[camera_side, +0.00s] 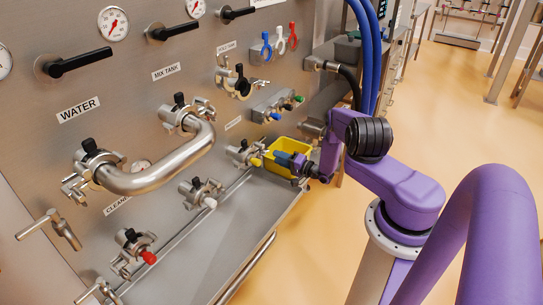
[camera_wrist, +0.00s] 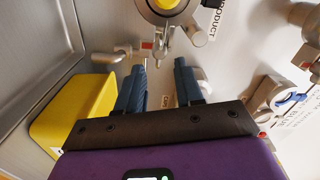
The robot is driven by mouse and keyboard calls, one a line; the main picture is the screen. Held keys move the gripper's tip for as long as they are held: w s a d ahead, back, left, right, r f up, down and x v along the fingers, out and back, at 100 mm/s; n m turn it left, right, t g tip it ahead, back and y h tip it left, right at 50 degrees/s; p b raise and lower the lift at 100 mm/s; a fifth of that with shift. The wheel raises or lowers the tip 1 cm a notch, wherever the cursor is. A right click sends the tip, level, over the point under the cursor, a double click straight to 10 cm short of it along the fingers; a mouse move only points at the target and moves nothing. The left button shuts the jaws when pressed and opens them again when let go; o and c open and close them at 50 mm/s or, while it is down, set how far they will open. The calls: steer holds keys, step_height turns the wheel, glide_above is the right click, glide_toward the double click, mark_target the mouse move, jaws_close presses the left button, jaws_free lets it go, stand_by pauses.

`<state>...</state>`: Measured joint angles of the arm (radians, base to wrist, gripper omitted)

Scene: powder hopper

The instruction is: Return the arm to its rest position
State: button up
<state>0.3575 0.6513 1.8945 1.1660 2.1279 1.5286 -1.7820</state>
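My gripper (camera_side: 285,159) is at the end of the purple arm, close to the steel panel and in front of or over the yellow bin; the side view does not settle which. In the wrist view, my gripper (camera_wrist: 160,66) shows two blue ribbed fingers standing apart with nothing held between them. The fingers point toward the panel and its metal fittings. The arm is extended toward the panel, bent at the elbow.
A yellow bin (camera_side: 274,170) sits beside the gripper; it also shows at the left in the wrist view (camera_wrist: 70,118). A bent steel pipe (camera_side: 160,178), clamped ports and coloured hooks (camera_side: 280,38) stick out of the panel. Blue hoses (camera_side: 371,60) hang behind. Open floor (camera_side: 450,120) lies to the right.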

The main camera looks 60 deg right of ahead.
steer(key=w+a+r+n+g+y, duration=0.2)
steer(key=a+g+y, duration=0.25)
steer(key=a, duration=0.35)
steer(key=w+a+r+n+g+y, duration=0.1)
steer(key=a+r+n+g+y, duration=0.15)
steer(key=a+y, duration=0.45)
steer(key=s+a+r+n+g, duration=0.35)
steer(key=a+r+g, duration=0.25)
steer(key=a, duration=0.4)
steer(key=s+a+r+n+g, duration=0.2)
steer(key=a+r+n+g, duration=0.25)
steer(key=a, duration=0.55)
steer(key=s+a+r+n+g+h, duration=0.35)
steer(key=s+r, duration=0.25)
steer(key=s, duration=0.2)
steer(key=s+a+r+n+g+h, duration=0.2)
steer(key=s+a+r+n+h, duration=0.15)
steer(key=s+r, duration=0.35)
steer(key=s+d+r+n+t+h, duration=0.2)
steer(key=s+n, duration=0.2)
steer(key=s, duration=0.3)
steer(key=s+d+r+n+t+h, duration=0.2)
steer(key=s+d+r+n+t, duration=0.1)
steer(key=s, duration=0.5)
steer(key=shift+s+d+r+n, duration=0.15)
steer(key=shift+d+r+n, duration=0.1)
steer(key=shift+n, duration=0.2)
